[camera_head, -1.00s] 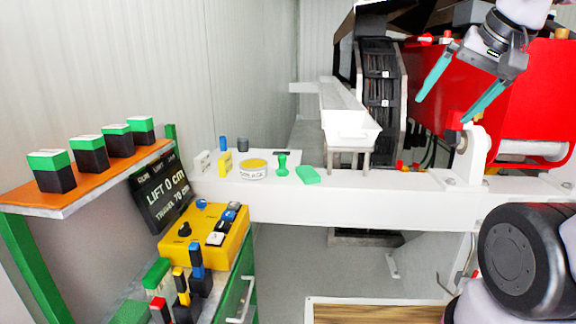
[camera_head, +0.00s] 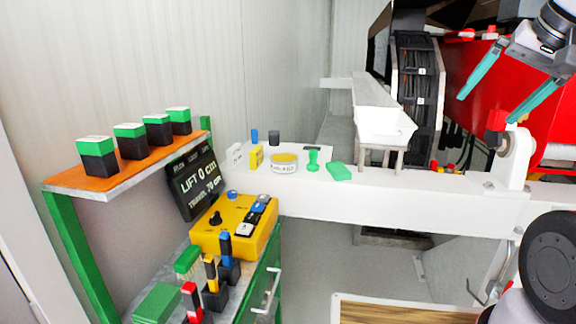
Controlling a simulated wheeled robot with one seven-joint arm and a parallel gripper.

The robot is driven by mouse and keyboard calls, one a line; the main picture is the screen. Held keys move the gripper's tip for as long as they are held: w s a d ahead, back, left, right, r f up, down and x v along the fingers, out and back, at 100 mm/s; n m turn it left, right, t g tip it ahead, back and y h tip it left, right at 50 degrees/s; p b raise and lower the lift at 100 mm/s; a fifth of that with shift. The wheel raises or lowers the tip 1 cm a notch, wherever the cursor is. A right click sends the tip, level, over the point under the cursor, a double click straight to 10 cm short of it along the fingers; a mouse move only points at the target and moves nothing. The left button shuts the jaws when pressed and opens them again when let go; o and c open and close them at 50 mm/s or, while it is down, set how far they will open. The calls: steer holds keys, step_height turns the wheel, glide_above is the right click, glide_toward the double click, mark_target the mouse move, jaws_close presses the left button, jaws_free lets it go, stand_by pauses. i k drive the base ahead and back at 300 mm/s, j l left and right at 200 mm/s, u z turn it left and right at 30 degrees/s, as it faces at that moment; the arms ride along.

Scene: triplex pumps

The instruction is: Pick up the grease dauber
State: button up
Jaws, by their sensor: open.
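A small green knobbed piece with a flared base, which looks like the grease dauber (camera_head: 313,160), stands upright on the white beam. It is just right of a round white tin with a yellow top (camera_head: 284,163) and left of a flat green block (camera_head: 339,172). My gripper (camera_head: 486,109) is at the upper right, its two teal fingers spread apart and pointing down-left. Nothing is between the fingers. It is well to the right of the dauber, in front of the red machine, and not touching it.
The white beam (camera_head: 400,205) also carries a yellow block (camera_head: 257,157) and small blue and dark pieces. A white trough (camera_head: 380,115) stands behind. A yellow control box (camera_head: 235,228) and an orange shelf (camera_head: 75,180) with several green-topped blocks are at left.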

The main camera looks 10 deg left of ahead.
mark_target(312, 167)
steer(key=i+l+u, duration=0.3)
steer(key=i, duration=0.25)
steer(key=i+l+u, duration=0.3)
steer(key=i, duration=0.2)
